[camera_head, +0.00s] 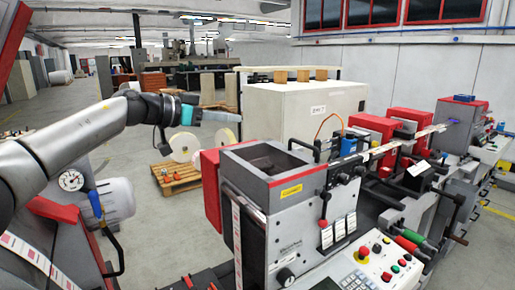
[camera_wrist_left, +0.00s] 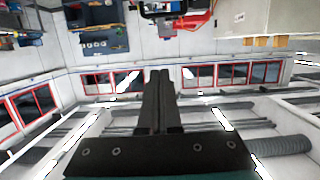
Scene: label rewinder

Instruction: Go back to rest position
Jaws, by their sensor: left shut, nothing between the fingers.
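My left arm comes in from the left of the head view, stretched out above the floor. My left gripper (camera_head: 236,117) points to the right, in the air to the upper left of the label rewinder (camera_head: 285,195), and is apart from it as far as I can tell. In the left wrist view its two dark fingers (camera_wrist_left: 159,74) lie together, with nothing seen between them. That view is upside down, with ceiling lights low and windows across the middle. My right gripper is in neither view.
A wooden pallet (camera_head: 176,180) with pale rolls stands on the floor below my left gripper. A large white cabinet (camera_head: 300,108) stands behind the rewinder. A control panel (camera_head: 380,262) with buttons is at the front. A pale rounded motor housing (camera_head: 116,199) is at the left.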

